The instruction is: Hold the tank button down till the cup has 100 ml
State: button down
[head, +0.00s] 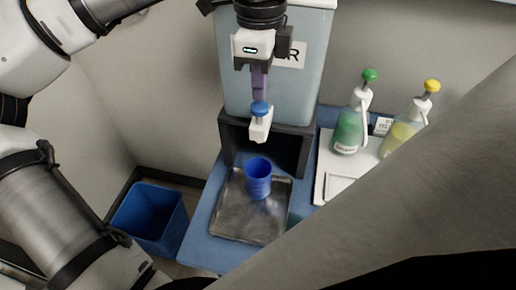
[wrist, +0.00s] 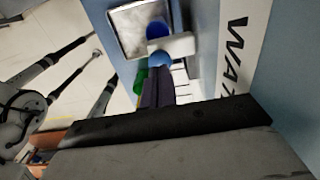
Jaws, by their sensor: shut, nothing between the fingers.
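The water tank (head: 235,85) is a pale blue box with a white label; the lettering also shows in the wrist view. Its round blue button (head: 260,107) sits on top of a white spout (head: 261,128). My gripper (head: 259,97) is shut and points down right above the button; I cannot tell whether the tips touch it. In the wrist view the fingertips (wrist: 158,73) end at the blue button (wrist: 160,58), beside the white spout (wrist: 175,46). The blue cup (head: 258,182) stands upright below the spout. Its water level cannot be made out.
The cup stands on a grey metal tray (head: 228,225) on a blue counter (head: 203,240). Green (head: 348,130) and yellow (head: 398,138) pump bottles stand on a white board at the right. A blue bin (head: 150,215) stands on the floor at left.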

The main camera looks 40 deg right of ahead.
aim_at(260, 105)
jog(key=shift+f, duration=0.1)
dwell(0.3)
jog(key=shift+f+b, duration=1.35)
jog(key=shift+f, duration=0.1)
jog(key=shift+r, duration=0.2)
dwell(0.6)
notch_tip(260, 105, up, 7)
jog(key=p, duration=0.5)
dwell(1.1)
